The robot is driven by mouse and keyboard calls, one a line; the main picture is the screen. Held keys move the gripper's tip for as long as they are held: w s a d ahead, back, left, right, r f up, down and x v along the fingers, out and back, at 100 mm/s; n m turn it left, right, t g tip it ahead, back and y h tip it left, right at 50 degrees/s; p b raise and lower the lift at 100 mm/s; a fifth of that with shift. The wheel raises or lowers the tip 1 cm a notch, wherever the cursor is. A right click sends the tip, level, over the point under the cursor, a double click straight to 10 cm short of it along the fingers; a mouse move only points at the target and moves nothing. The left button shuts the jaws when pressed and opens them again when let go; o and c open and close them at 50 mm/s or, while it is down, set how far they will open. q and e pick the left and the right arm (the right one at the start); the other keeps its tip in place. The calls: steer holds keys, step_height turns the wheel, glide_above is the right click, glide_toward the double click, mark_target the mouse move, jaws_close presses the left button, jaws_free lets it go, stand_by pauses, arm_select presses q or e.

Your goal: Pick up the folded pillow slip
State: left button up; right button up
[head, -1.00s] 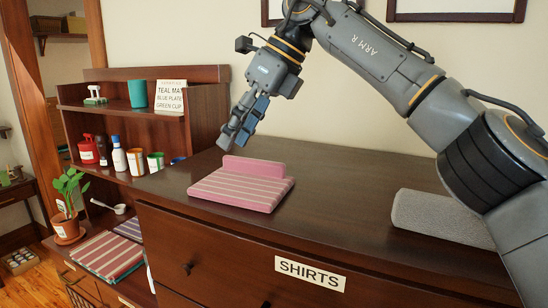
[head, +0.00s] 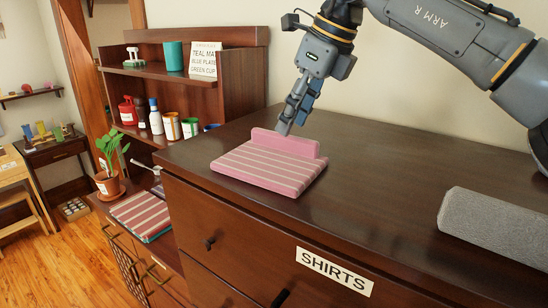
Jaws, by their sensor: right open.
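The folded pillow slip, pink with pale stripes (head: 265,170), lies flat on top of the dark wooden dresser. A plain pink upright fold (head: 285,143) stands along its back edge. My right gripper (head: 287,124) points down at this fold from above and behind, its fingertips at or just over the fold's top edge. Its jaws are open, seen nearly edge-on. I cannot tell whether the fingers straddle the fold or touch it. My left gripper is not in view.
A grey roll (head: 495,228) lies on the dresser (head: 360,190) at the right. Another striped folded cloth (head: 142,215) and a potted plant (head: 110,165) are on the lower cabinet at left. A shelf (head: 235,75) with bottles and cans stands behind. The dresser's middle is clear.

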mark_target(270, 155)
steer(key=x, duration=0.1)
steer(key=p+x, duration=0.1)
steer(key=x, duration=0.2)
steer(key=shift+w+f+p, duration=0.15)
steer(key=shift+w+p, duration=0.2)
steer(key=shift+f, duration=0.2)
jaws_close()
